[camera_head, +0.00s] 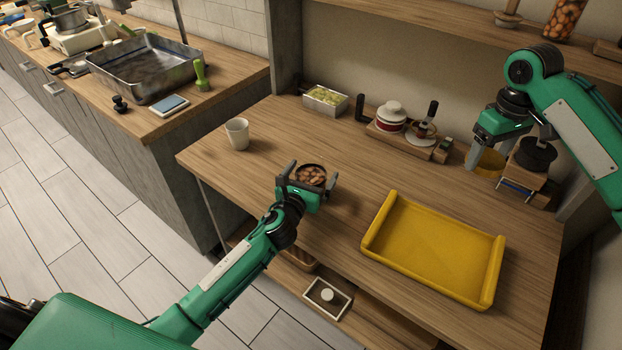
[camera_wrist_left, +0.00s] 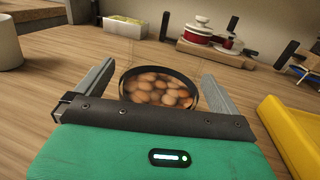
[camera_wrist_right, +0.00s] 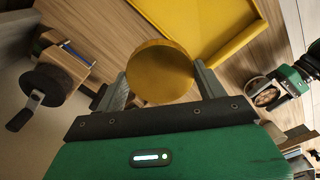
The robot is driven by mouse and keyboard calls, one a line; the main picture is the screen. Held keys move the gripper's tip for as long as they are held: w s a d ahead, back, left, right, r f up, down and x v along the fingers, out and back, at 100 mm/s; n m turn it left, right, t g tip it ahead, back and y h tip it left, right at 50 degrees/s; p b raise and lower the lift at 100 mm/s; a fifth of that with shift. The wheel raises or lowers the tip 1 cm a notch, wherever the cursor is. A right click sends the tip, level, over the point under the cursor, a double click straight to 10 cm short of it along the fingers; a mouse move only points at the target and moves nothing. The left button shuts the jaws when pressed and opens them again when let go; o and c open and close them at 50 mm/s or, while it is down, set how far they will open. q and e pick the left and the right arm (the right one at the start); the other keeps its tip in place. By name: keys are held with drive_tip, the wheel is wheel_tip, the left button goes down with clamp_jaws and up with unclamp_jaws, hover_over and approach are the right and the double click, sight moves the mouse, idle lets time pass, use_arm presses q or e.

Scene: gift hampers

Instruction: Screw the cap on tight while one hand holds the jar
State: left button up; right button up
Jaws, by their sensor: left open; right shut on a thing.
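The open jar (camera_head: 311,176) stands on the wooden table with brown round pieces inside. It also shows in the left wrist view (camera_wrist_left: 158,88). My left gripper (camera_head: 307,179) is open, with one finger on each side of the jar; I cannot tell whether either touches it. The gold cap (camera_head: 489,163) is away from the jar, at the right of the table. My right gripper (camera_head: 497,160) is shut on the cap, which shows as a gold disc between the fingers in the right wrist view (camera_wrist_right: 160,72).
A yellow tray (camera_head: 435,247) lies on the table between the jar and the front right edge. A white cup (camera_head: 237,133) stands at the left. A wooden stand with a dark round top (camera_head: 536,154) is close to my right gripper. Pots on a board (camera_head: 391,115) line the back.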

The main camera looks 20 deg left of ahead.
use_arm(q)
drive_tip(key=shift+c, duration=0.4)
drive_tip(key=c, duration=1.2)
drive_tip(key=shift+c, duration=0.2)
drive_tip(key=shift+r, duration=0.15)
drive_tip(key=shift+r+p, duration=0.3)
drive_tip(key=shift+r, duration=0.65)
use_arm(e)
drive_tip(key=shift+r, duration=0.2)
drive_tip(key=shift+r+p, duration=0.6)
drive_tip(key=shift+r, duration=0.05)
use_arm(q)
wheel_tip(320, 180, up, 18)
